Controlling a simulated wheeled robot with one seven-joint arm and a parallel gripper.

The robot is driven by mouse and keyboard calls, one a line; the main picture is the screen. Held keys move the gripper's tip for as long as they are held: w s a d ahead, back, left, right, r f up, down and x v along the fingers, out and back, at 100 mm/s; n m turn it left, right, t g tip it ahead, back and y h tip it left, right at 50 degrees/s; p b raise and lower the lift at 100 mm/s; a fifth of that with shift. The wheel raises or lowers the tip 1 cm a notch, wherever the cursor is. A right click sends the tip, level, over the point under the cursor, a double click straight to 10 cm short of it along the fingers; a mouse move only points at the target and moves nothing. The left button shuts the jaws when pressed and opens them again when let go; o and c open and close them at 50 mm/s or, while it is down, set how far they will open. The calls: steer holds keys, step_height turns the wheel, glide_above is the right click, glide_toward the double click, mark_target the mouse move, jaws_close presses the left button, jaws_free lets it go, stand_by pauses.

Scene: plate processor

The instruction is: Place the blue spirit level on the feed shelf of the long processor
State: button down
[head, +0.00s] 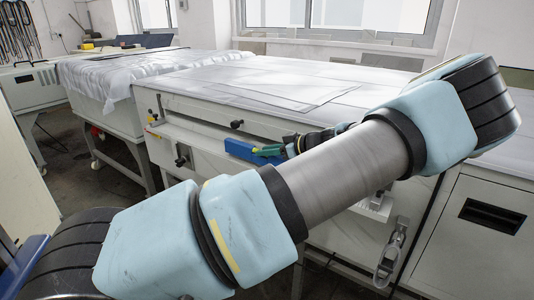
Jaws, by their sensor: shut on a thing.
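The blue spirit level (240,149) is held at the front of the long processor (213,90). My gripper (268,151) is shut on its right part. My own arm crosses the foreground and hides much of the wrist and what lies behind it. The feed shelf (187,134) is the pale ledge along the processor's front face. The level appears over or just in front of this ledge; I cannot tell whether it touches it.
Black knobs (237,124) stick out from the processor's front. A sheet-covered machine (105,75) stands to the left. A white cabinet with a black recessed handle (491,215) is at the right. Some floor (85,170) shows at the left.

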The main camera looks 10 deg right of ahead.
steer(key=shift+f, duration=0.7)
steer(key=shift+f, duration=0.1)
steer(key=c, duration=0.7)
jaws_free()
steer(key=shift+o, duration=0.2)
steer(key=shift+s+d, duration=0.25)
steer(key=b+v, duration=0.1)
steer(key=v, duration=0.2)
steer(key=b+v, duration=0.1)
steer(key=v, duration=0.3)
steer(key=b+v, duration=0.1)
steer(key=v, duration=0.3)
steer(key=shift+d+r, duration=0.1)
steer(key=shift+r, duration=0.25)
steer(key=shift+s, duration=0.1)
